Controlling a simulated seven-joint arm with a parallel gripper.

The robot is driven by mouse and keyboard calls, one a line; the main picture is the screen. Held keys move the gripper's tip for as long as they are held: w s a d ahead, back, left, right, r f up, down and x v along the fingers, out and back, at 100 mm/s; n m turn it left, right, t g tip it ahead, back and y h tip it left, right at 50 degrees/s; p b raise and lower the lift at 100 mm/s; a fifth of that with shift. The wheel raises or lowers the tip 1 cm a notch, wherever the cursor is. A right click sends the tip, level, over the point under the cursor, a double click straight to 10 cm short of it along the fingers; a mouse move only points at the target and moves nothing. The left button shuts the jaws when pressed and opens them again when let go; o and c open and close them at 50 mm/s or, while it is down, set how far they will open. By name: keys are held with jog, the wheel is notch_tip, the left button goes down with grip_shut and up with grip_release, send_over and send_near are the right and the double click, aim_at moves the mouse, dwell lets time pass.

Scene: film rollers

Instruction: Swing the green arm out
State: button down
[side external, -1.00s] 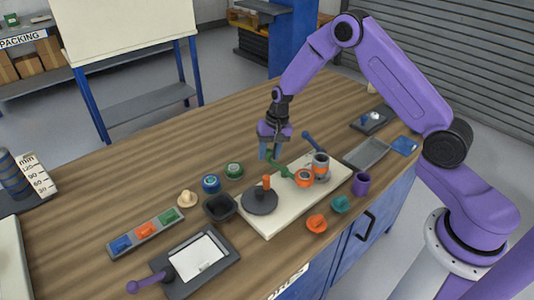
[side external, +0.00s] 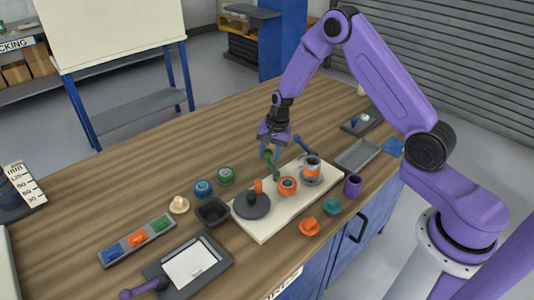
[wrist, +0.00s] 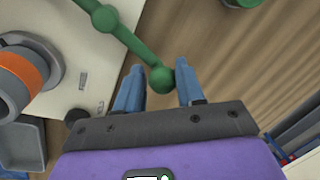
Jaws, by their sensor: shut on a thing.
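The green arm (side external: 273,166) stands at the back edge of the pale board (side external: 262,228), between the dark round disc with its orange peg and the orange-banded rollers. In the wrist view the green arm (wrist: 132,46) runs from the top left to a round green knob (wrist: 162,80) at its end. My gripper (side external: 266,152) is at the arm's free end, just beyond the board's back edge. In the wrist view my gripper (wrist: 158,90) has its blue fingers on either side of the knob, shut on it. The contact on the far finger is hard to see.
The dark disc (side external: 252,207), an orange roller (side external: 287,187) and a grey-orange roller (side external: 311,171) stand on the board. A blue lever (side external: 302,144) is right of my gripper. Green (side external: 225,176) and blue (side external: 202,188) round pieces lie left.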

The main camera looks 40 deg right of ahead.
jog(key=shift+w+a+r+m, duration=0.1)
jog(key=shift+w+r+m, duration=0.15)
jog(key=shift+m, duration=0.15)
dwell(0.3)
jog(key=c, duration=0.8)
grip_release()
jog(key=shift+c, duration=0.2)
jog(key=shift+s+f, duration=0.15)
jog(key=shift+d, duration=0.2)
notch_tip(320, 180, up, 17)
jog(key=s+d, duration=0.1)
jog(key=s, duration=0.2)
jog(key=shift+d, duration=0.35)
